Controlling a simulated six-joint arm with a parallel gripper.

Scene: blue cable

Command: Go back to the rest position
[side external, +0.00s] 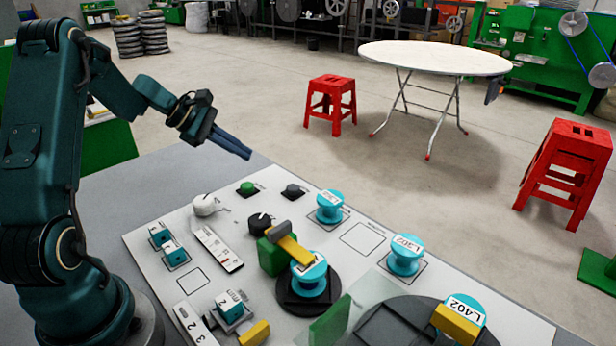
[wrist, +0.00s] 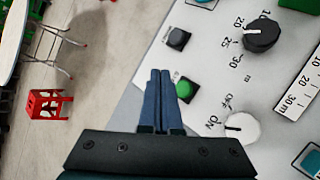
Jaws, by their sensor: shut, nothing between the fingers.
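My gripper (side external: 240,150) is raised above the far left edge of the white panel in the side view. Its two blue fingers are together and hold nothing. In the wrist view the shut fingers (wrist: 160,75) point over the panel's edge, beside the green button (wrist: 186,90). No blue cable can be made out in either view.
A round table (side external: 435,58) and red stools (side external: 331,102) stand beyond. The air around my gripper is clear.

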